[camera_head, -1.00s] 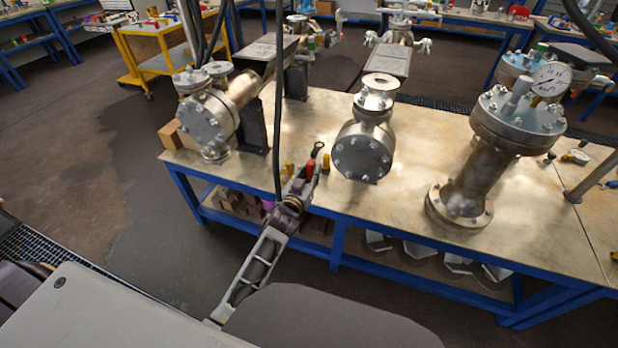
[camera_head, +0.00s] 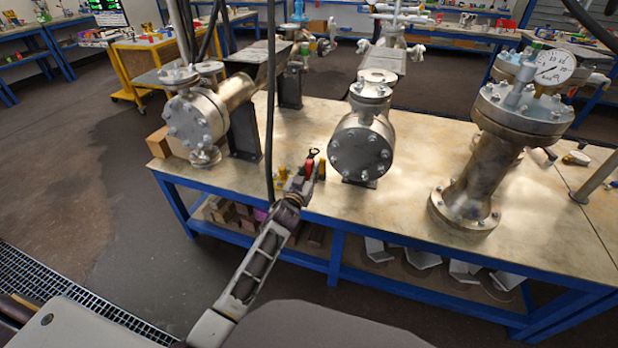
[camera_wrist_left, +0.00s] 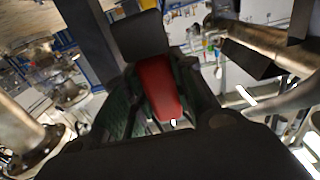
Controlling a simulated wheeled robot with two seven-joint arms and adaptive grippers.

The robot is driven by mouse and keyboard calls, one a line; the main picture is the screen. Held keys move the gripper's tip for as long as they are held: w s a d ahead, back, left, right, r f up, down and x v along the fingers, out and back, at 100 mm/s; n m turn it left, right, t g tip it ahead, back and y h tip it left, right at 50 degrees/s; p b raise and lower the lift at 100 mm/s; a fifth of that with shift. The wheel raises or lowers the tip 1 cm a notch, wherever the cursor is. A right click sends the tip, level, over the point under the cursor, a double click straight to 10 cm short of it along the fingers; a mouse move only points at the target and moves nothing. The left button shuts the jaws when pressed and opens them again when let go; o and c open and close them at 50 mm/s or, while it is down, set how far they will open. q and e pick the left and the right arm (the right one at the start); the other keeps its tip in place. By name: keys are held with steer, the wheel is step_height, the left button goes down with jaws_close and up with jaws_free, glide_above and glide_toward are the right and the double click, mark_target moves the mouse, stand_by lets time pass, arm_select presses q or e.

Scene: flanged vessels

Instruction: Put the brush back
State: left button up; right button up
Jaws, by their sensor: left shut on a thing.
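My left gripper (camera_head: 303,182) is at the front edge of the bench, between the two flanged vessels on the left and in the middle. It is shut on a red object (camera_wrist_left: 158,88), which sits between the dark fingers in the left wrist view. The red object also shows in the head view (camera_head: 309,167), with a black ring-like part (camera_head: 313,153) close above it. I cannot tell for sure whether it is the brush; no bristles show. A yellow piece (camera_head: 283,174) and another yellow piece (camera_head: 321,169) stand on either side. My right gripper is not in view.
The bench (camera_head: 420,210) carries a left vessel (camera_head: 197,115), a middle vessel (camera_head: 362,140) close right of the gripper, and a tall right vessel (camera_head: 480,165) with a gauge (camera_head: 555,68). A hanging black cable passes by the gripper. The bench top between middle and right vessels is clear.

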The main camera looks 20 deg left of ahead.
arm_select(q)
steer(key=shift+w+a+f+b, duration=0.25)
steer(key=shift+w+f+b, duration=0.6)
steer(key=shift+w+b, duration=0.35)
steer(key=shift+w+a+f+b, duration=0.15)
steer(key=shift+w+b, duration=0.15)
steer(key=shift+b, duration=0.2)
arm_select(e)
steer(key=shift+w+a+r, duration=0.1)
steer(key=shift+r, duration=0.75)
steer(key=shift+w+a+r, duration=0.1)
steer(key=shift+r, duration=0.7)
arm_select(q)
steer(key=shift+f, duration=0.15)
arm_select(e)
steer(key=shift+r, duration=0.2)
